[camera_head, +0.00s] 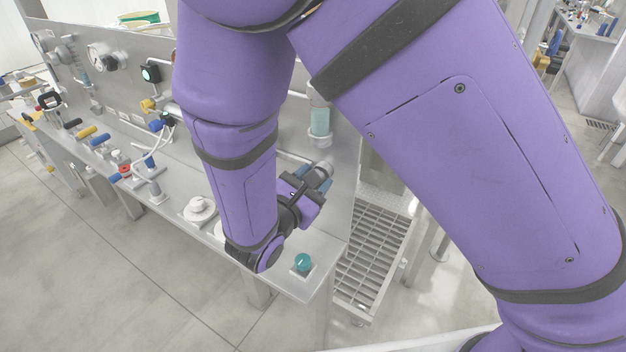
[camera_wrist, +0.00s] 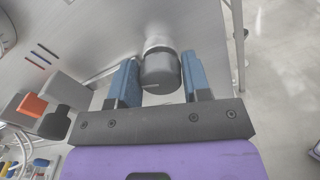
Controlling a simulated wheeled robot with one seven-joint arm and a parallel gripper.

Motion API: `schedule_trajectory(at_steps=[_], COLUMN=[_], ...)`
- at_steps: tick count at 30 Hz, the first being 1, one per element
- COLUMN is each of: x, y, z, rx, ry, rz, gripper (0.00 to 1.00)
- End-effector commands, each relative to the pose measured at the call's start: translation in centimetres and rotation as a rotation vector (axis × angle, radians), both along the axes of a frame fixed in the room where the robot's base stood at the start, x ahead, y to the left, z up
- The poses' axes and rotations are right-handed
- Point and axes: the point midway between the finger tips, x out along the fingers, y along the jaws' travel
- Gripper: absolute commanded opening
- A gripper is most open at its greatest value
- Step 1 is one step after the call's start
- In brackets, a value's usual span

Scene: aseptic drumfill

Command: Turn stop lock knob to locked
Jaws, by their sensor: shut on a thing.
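A dark grey round knob (camera_wrist: 158,72) on a pale metal collar stands out from the grey panel in the wrist view. I take it for the stop lock knob; no marking on it is readable. My gripper (camera_wrist: 160,85) has its two blue fingers on either side of it and is shut on it. In the head view my gripper (camera_head: 313,178) is at the right end of the panel, above the bench, with the knob largely hidden there. Whether the knob stands at locked cannot be told.
A teal knob (camera_head: 303,262) sits on the bench corner below my gripper. A white round fitting (camera_head: 199,208) is left of my forearm. A block with an orange part (camera_wrist: 33,105) is left of the fingers. A metal grating (camera_head: 368,245) lies right of the bench.

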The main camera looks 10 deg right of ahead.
Motion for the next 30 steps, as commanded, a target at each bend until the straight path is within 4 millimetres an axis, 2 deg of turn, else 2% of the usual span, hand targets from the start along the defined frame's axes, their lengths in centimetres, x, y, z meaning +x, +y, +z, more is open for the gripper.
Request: schedule_trajectory(at_steps=[30], x=[-0.17], y=[-0.22], z=[-0.29], rx=[0.751], ry=[-0.586], rz=[0.0], gripper=[0.2])
